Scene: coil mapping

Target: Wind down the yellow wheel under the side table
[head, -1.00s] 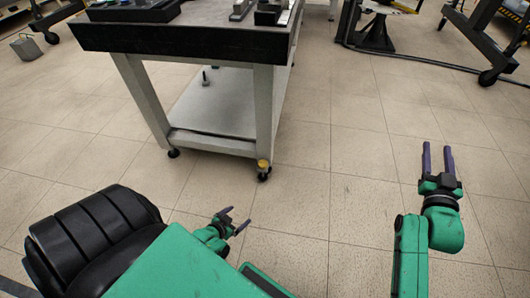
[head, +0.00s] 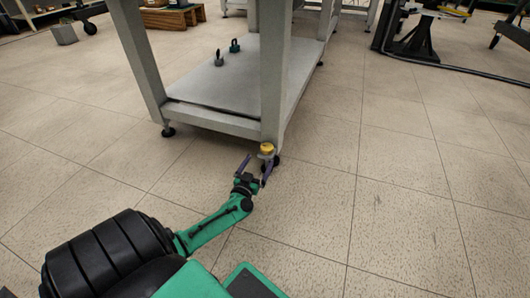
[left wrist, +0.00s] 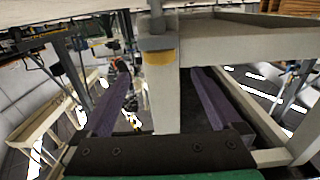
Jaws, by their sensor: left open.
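The yellow wheel (head: 266,149) sits at the foot of the near leg of the grey side table (head: 271,85), just above the floor. My left gripper (head: 258,163) is open and low, right beside the wheel, with its two purple fingers pointing at the leg. In the left wrist view the yellow wheel (left wrist: 161,57) lies between the open fingers (left wrist: 160,75), close to their tips. I cannot tell whether either finger touches it. My right gripper is out of view.
Two small dark weights (head: 235,46) stand on the table's lower shelf. Another black foot (head: 168,131) rests on the floor to the left. A black stand (head: 416,42) and a cable are farther back.

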